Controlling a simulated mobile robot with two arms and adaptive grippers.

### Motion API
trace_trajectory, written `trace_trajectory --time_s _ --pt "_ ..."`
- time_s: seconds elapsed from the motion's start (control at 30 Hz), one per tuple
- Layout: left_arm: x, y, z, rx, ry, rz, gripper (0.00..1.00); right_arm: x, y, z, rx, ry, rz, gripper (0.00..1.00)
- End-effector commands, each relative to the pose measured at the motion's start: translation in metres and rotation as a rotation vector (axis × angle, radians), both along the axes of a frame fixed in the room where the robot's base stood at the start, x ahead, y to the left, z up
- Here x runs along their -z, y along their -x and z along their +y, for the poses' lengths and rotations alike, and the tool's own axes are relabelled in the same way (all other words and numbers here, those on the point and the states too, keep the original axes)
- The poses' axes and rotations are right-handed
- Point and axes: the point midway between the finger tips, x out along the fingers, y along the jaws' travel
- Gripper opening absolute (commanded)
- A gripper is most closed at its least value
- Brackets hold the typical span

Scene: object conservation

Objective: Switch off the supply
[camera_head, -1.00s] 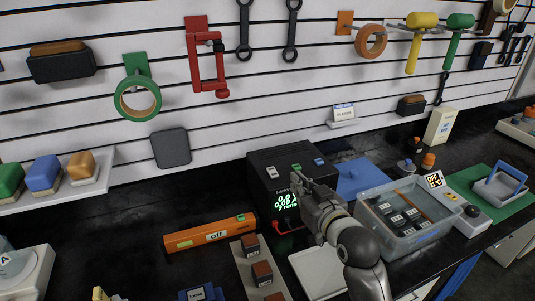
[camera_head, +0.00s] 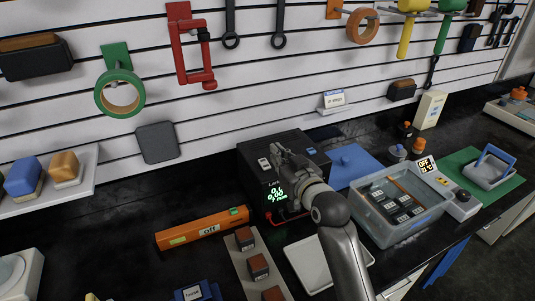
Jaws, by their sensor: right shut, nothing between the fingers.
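The supply is a black box (camera_head: 248,160) with a lit green display (camera_head: 276,192) on its front. A white switch or button (camera_head: 264,163) shows on its top to the left, and a blue one (camera_head: 311,151) to the right. My right gripper (camera_head: 279,151) is shut and empty. It overlaps the top front of the supply between these two; whether it touches is not clear. It hides that part of the box. A red lead (camera_head: 270,216) shows low at the box's front. My left gripper is not in view.
An orange bar (camera_head: 185,234) labelled "off" lies left of the supply. A clear bin (camera_head: 405,232) of small dark blocks stands to the right, with a blue sheet (camera_head: 352,160) behind it. A white tray (camera_head: 310,270) lies in front. Tools hang on the slatted wall.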

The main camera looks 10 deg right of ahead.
Motion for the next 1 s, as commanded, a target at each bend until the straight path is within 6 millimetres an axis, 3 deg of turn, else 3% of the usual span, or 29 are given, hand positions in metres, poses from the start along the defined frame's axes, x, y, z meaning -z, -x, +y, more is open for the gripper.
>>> trace_trajectory --time_s 0.13,0.4,0.67,1.0 --pt "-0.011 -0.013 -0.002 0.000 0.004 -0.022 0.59 0.001 -0.025 0.005 -0.001 0.000 0.002 0.00" --pt "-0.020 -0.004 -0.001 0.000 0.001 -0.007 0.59 0.010 -0.062 0.013 -0.001 0.001 0.005 0.00" --pt "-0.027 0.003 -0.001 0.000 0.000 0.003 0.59 0.043 -0.064 0.013 -0.001 0.001 0.003 0.00" --pt "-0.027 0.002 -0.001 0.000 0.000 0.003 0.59 0.047 -0.064 0.013 0.000 0.001 0.000 0.00"
